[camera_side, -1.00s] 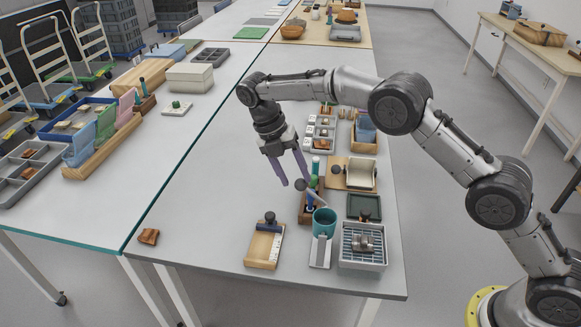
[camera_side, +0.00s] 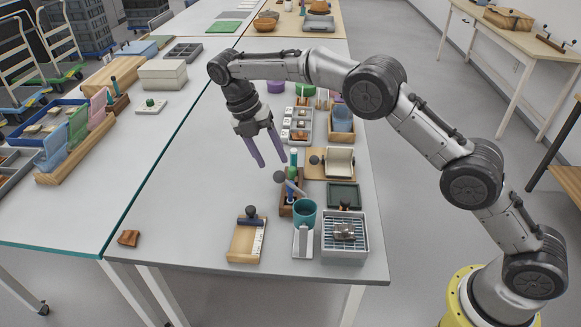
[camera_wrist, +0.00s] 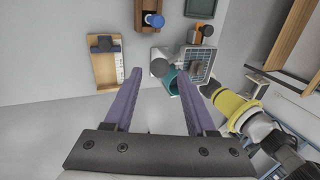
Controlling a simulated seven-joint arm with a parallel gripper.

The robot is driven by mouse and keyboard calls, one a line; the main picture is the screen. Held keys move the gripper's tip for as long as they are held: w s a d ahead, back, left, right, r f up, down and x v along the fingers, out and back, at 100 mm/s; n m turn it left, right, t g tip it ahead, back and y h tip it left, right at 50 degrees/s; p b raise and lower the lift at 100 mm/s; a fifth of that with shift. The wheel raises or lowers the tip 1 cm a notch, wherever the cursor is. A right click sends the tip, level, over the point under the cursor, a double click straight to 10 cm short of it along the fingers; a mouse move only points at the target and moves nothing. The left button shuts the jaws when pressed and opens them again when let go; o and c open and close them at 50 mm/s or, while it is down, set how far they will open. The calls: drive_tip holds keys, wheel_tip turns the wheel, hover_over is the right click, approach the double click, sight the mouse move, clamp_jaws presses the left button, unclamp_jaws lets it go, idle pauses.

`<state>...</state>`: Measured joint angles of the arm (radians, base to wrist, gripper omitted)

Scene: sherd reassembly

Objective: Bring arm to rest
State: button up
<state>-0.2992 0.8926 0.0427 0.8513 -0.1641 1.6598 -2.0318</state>
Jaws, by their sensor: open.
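My gripper (camera_side: 272,163) hangs above the grey-white table (camera_side: 190,205) in the side view, with its two purple fingers apart and nothing between them. It is up and to the left of a wooden tool holder (camera_side: 287,209). In the wrist view my gripper (camera_wrist: 157,75) also shows its purple fingers spread. A brown sherd (camera_side: 129,238) lies alone near the table's front left corner. A wooden tray (camera_side: 246,240) with a dark-knobbed tool lies near the front edge; the tray also shows in the wrist view (camera_wrist: 104,70).
A teal cup (camera_side: 305,213) stands beside a grated grey basin (camera_side: 345,237) at the front right. A compartment tray (camera_side: 297,124) is further back. The table's left middle is clear.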

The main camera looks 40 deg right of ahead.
drive_tip(key=s+d+r+m+t, duration=0.1)
drive_tip(key=s+d+r, duration=0.2)
drive_tip(key=r, duration=0.4)
drive_tip(key=s+d+r+m+t+y, duration=0.1)
drive_tip(key=s+d+r, duration=0.15)
drive_tip(key=r, duration=0.35)
drive_tip(key=s+d+r+m+t, duration=0.1)
drive_tip(key=s+d+r, duration=0.25)
drive_tip(key=r, duration=0.35)
drive_tip(key=s+d+r+m+t, duration=0.2)
drive_tip(key=s+r+m, duration=0.15)
drive_tip(key=s, duration=0.55)
drive_tip(key=s+d+f+m+t+y, duration=0.15)
drive_tip(key=s+f+m, duration=0.25)
drive_tip(key=s+m, duration=0.7)
drive_tip(key=s+f+m+t, duration=0.2)
drive_tip(key=s+f+m, duration=0.4)
drive_tip(key=f+m, duration=0.2)
drive_tip(key=shift+s+f+m, duration=0.2)
drive_tip(key=shift+s+m, duration=0.15)
drive_tip(key=shift+m, duration=0.3)
